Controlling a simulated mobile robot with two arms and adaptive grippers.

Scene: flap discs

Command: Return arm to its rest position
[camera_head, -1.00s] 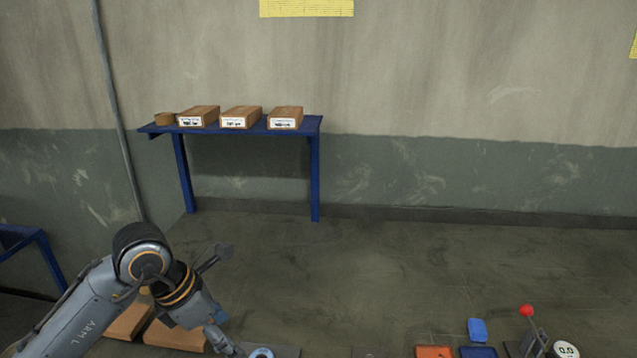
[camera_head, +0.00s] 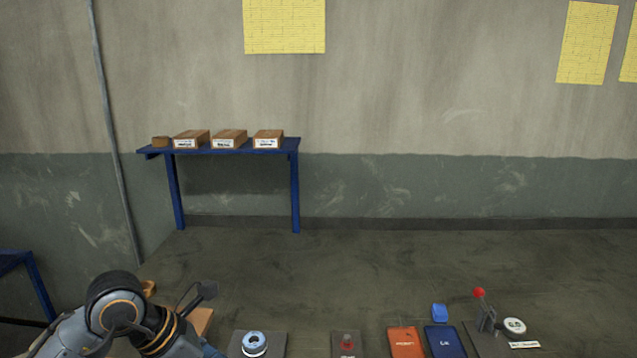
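My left arm (camera_head: 122,318) comes in at the lower left corner, bent at a dark rounded joint with an orange ring. Its gripper is cut off below the bottom edge, so its fingers do not show. My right arm and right gripper are not in view. A round disc-like piece with a blue and white centre (camera_head: 254,343) sits on a dark plate at the bottom, right of the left arm.
A blue table (camera_head: 294,190) with several cardboard boxes stands at the wall.

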